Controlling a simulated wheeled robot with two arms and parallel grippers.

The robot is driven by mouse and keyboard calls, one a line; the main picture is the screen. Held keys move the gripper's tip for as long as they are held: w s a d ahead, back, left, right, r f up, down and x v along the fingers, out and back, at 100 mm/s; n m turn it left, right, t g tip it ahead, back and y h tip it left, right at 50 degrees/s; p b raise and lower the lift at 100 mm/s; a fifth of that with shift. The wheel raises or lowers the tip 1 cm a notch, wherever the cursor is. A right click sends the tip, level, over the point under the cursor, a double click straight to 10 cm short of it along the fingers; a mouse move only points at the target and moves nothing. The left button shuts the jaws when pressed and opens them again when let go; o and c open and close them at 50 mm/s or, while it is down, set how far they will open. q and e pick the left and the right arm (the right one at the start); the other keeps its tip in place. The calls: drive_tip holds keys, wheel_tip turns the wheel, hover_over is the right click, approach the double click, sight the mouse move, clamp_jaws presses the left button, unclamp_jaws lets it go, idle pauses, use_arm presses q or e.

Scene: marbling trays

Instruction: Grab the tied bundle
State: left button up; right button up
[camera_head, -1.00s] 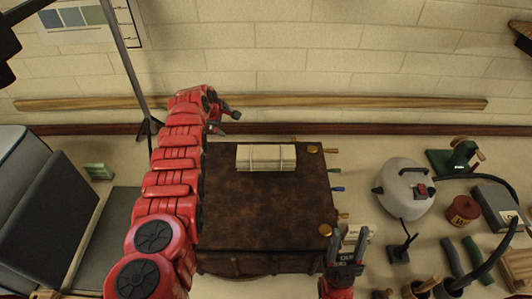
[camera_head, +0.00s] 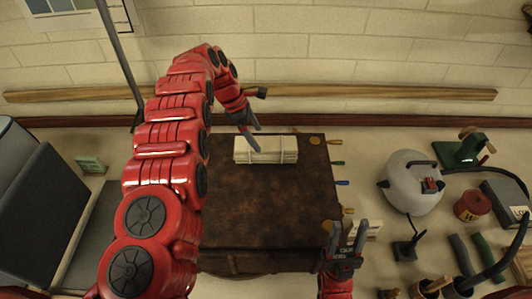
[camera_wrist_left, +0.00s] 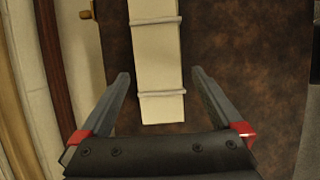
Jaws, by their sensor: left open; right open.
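The tied bundle (camera_head: 266,150) is a cream-white block with two ties around it. It lies near the back edge of the dark brown chest top (camera_head: 262,205). My left gripper (camera_head: 256,120) is open and empty above the bundle's left part in the head view. In the left wrist view the bundle (camera_wrist_left: 158,60) runs up from between the two open fingers of my left gripper (camera_wrist_left: 160,78), with a gap on each side. My right gripper (camera_head: 346,232) is open and empty by the chest's front right corner, fingers pointing up the picture.
Several coloured-handled tools (camera_head: 341,183) stick out along the chest's right side. A grey-white kettle-like vessel (camera_head: 410,180) and a red tin (camera_head: 468,206) stand further right. A wooden rail (camera_head: 300,91) runs along the wall behind. The front of the chest top is clear.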

sight(263, 143)
use_arm(q)
drive_tip(key=x, duration=0.2)
drive_tip(key=shift+d+f, duration=0.25)
drive_tip(key=shift+f, duration=0.05)
drive_tip(key=b+x, duration=0.1)
drive_tip(key=x, duration=0.3)
drive_tip(key=shift+d+f, duration=0.25)
drive_tip(key=shift+d, duration=0.05)
drive_tip(key=shift+r, duration=0.1)
drive_tip(key=c, duration=0.4)
clamp_jaws()
drive_tip(key=shift+r, duration=0.1)
